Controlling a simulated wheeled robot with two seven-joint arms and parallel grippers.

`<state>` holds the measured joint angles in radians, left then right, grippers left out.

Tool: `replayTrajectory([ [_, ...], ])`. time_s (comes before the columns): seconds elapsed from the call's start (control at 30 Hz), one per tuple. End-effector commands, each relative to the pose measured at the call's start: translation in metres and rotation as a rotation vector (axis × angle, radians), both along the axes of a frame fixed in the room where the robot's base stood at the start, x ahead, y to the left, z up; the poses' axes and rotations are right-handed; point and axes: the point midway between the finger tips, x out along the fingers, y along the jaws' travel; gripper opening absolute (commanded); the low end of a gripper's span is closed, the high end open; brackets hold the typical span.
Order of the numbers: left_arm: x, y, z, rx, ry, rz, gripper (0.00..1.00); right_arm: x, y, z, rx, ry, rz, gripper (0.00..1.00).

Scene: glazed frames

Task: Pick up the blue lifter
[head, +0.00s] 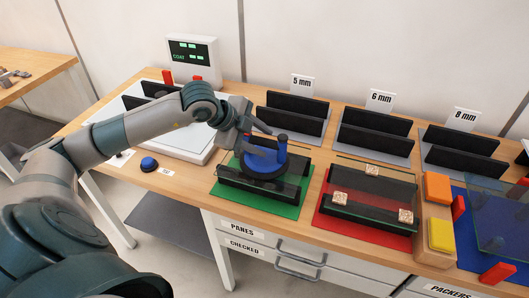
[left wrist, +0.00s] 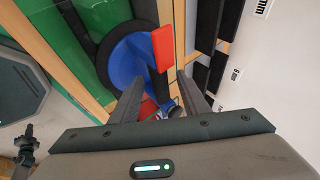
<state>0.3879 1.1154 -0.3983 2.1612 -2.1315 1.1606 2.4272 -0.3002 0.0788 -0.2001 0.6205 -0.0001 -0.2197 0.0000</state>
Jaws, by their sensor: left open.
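Whether a finger touches the lifter cannot be told. My right gripper is not in view.
A red mat (head: 335,232) with a glass pane and wooden blocks lies to the right. Black racks marked 5 mm (head: 297,106), 6 mm (head: 375,127) and 8 mm stand behind. A white coat tester (head: 193,60) and a blue button (head: 149,164) are left.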

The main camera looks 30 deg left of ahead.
Motion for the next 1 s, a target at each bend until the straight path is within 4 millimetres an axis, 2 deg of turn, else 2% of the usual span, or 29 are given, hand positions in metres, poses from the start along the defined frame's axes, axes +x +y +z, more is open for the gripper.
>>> replayTrajectory([
  [0.23,-0.0002,0.0002,0.0002,0.0,0.0,0.0,0.42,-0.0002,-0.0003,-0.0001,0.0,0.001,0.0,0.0],
  [0.4,-0.0002,0.0002,0.0003,0.0,0.0,0.0,0.01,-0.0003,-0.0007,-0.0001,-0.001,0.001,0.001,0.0],
  [1.0,-0.0002,0.0003,0.0004,0.0,0.0,0.0,0.0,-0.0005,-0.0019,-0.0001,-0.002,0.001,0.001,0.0],
])
